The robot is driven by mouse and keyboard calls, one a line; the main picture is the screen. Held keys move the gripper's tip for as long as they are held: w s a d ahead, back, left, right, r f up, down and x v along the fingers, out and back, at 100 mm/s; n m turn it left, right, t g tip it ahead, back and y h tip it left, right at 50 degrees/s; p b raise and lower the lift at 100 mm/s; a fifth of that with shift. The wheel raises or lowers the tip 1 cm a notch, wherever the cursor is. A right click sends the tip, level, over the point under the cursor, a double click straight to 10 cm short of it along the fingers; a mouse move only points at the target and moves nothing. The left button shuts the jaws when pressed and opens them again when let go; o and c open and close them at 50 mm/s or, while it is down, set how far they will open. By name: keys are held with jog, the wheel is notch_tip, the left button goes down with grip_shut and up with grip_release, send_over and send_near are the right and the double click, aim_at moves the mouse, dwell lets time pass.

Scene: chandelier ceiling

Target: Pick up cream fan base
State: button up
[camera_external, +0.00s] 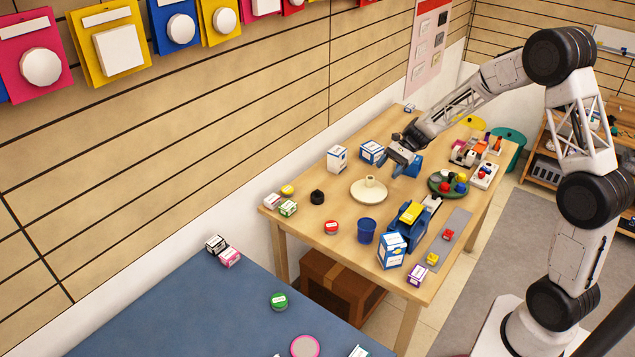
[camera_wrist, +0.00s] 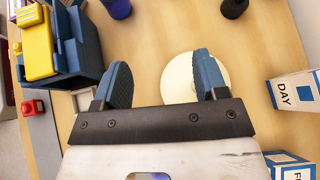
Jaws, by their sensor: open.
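The cream fan base (camera_external: 369,191) is a round cream disc with a short stub in its middle, lying on the wooden table. In the wrist view it (camera_wrist: 180,78) shows between and beyond my fingers, nearer the right finger, which hides part of it. My gripper (camera_external: 394,168) is open and empty, above the table just to the right of and behind the base in the external view. In the wrist view my gripper (camera_wrist: 161,75) has its two blue fingers spread wide. It looks apart from the base.
A blue machine with a yellow top (camera_external: 409,215), a blue cup (camera_external: 367,231) and a black cylinder (camera_external: 317,197) stand around the base. White-and-blue boxes (camera_external: 337,158) stand behind it. A green tray of coloured balls (camera_external: 447,184) is to the right.

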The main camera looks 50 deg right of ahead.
aim_at(370, 180)
jog(key=w+d+f+m+t, duration=0.1)
jog(key=d+f, duration=0.1)
jog(key=w+d+f+m+y, duration=0.1)
jog(key=w+d+f, duration=0.1)
jog(key=d, duration=0.1)
jog(key=w+d+f+m+t, duration=0.1)
jog(key=d+f+m, duration=0.1)
jog(key=f, duration=0.1)
jog(key=shift+w+d+f+t, duration=0.1)
jog(key=shift+w+d+t, duration=0.2)
jog(key=shift+w+d, duration=0.05)
jog(key=shift+x, duration=1.35)
jog(key=shift+r+x, duration=0.2)
jog(key=shift+x, duration=2.4)
jog(key=shift+a, duration=0.15)
grip_shut()
